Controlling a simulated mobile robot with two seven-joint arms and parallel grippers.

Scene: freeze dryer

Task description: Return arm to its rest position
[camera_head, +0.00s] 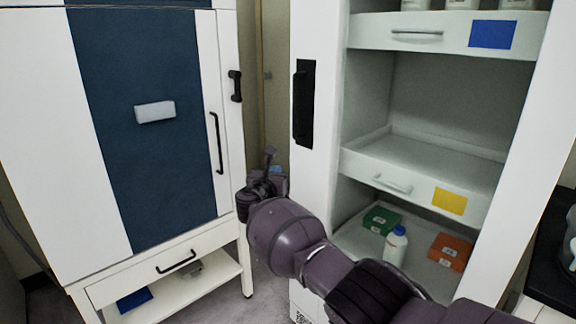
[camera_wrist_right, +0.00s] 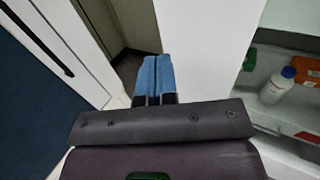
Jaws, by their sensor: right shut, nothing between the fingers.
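My right arm reaches in from the lower right of the head view, in front of the open white cabinet. My right gripper (camera_head: 277,170) is at the end of it, between the two cabinets and partly hidden by its own wrist. In the right wrist view its blue fingertips (camera_wrist_right: 156,75) are together with nothing between them. My left arm and gripper are not in view.
A white cabinet with a dark blue door panel (camera_head: 140,60) stands left. The open cabinet (camera_head: 315,150) at right has drawers; its yellow-marked tray (camera_head: 400,165) is empty. Below are a white bottle (camera_head: 396,246), a green box (camera_head: 381,219) and an orange box (camera_head: 450,251).

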